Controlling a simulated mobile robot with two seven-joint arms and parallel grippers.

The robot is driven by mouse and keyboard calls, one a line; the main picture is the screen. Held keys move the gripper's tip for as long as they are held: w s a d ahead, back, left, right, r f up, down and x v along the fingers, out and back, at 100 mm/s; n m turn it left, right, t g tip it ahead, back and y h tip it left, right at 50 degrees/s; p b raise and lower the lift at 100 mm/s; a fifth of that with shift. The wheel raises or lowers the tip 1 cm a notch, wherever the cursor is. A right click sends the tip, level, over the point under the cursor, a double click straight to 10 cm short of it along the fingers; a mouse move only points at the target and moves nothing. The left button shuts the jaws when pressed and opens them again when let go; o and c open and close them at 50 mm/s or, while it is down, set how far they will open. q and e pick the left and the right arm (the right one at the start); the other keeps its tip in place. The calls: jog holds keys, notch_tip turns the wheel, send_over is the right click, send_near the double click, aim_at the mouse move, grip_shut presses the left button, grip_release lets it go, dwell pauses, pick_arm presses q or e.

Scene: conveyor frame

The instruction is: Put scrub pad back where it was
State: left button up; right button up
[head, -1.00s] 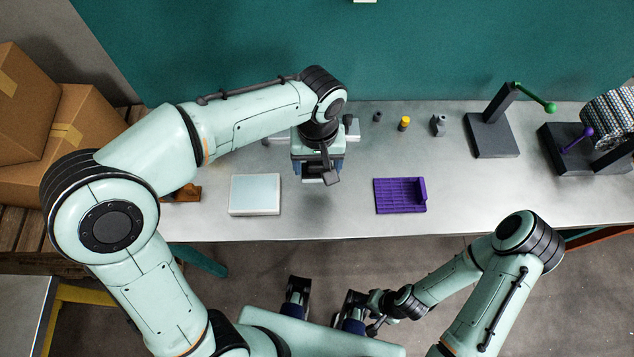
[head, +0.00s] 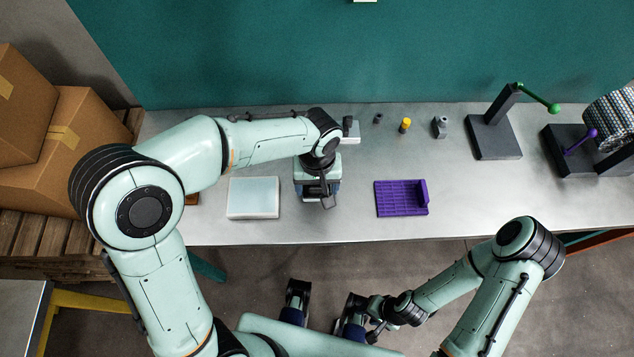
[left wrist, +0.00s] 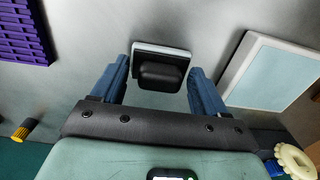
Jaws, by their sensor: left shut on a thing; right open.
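The scrub pad, a pale flat pad with a black grip block (left wrist: 160,72), sits between the two blue fingers of my left gripper (left wrist: 160,82) in the left wrist view. The gripper is shut on it. In the head view my left gripper (head: 318,188) is over the table between the pale blue box and the purple tray; the pad is mostly hidden there. Whether the pad touches the table is unclear. My right gripper (head: 322,308) is open and empty in front of the table's near edge.
The pale blue box (head: 253,198) lies left of my left gripper, the purple ribbed tray (head: 400,199) right of it. Small parts, including a yellow-topped one (head: 405,125), stand behind. A dark stand with a green-tipped lever (head: 493,137) is further right. The table (head: 460,210) is clear near the front right.

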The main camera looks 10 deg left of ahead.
pick_arm(q)
jog(key=o, duration=1)
jog(key=shift+f, duration=0.1)
jog(key=shift+r, duration=0.2)
notch_tip(320, 180, up, 12)
jog(key=shift+p, duration=1.1)
